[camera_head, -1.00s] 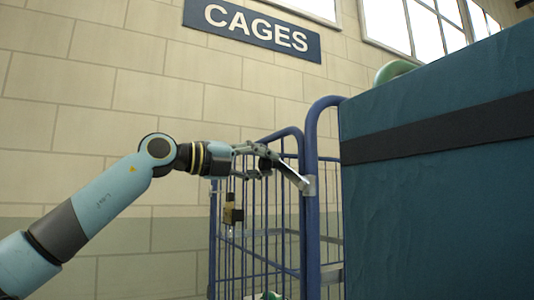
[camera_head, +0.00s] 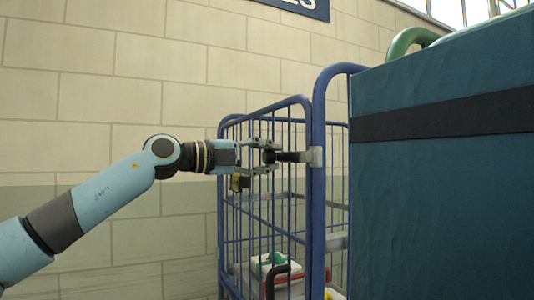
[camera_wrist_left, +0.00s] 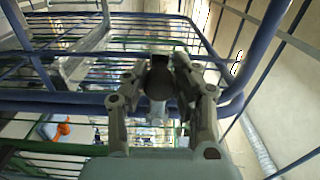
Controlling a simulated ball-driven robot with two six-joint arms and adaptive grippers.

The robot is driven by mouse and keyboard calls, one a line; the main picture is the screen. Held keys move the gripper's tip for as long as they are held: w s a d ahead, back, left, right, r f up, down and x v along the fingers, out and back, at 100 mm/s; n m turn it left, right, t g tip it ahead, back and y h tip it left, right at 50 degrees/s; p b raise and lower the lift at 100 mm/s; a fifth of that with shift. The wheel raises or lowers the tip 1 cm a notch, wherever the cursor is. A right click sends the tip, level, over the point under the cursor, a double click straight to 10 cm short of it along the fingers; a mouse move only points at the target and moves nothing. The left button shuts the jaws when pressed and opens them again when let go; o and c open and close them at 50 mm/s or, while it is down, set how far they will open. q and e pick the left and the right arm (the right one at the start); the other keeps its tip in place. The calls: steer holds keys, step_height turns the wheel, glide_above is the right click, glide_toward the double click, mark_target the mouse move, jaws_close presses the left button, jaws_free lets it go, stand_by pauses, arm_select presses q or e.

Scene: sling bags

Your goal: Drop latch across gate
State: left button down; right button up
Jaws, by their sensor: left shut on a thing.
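The latch is a short bar that runs from a bracket (camera_head: 315,157) on the blue post to a dark round knob (camera_head: 269,156). The bar (camera_head: 290,157) looks about level in the head view. My left gripper (camera_head: 272,157) is shut on the latch knob, which also shows dark between the fingers in the left wrist view (camera_wrist_left: 159,83). The gate (camera_head: 262,200) is a blue barred panel beside the post. A small brass-coloured block (camera_head: 239,182) sits on it below my gripper. My right gripper is out of view.
A large teal box with a black strap (camera_head: 440,190) fills the right side. A green curved handle (camera_head: 405,42) rises behind it. Several items, one white and green (camera_head: 268,262), lie low inside the cage. The wall (camera_head: 90,110) side at left is clear.

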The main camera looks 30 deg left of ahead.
arm_select(q)
steer(key=shift+f, duration=0.15)
steer(key=c, duration=1)
jaws_free()
step_height(320, 180, up, 10)
steer(key=shift+a, duration=0.1)
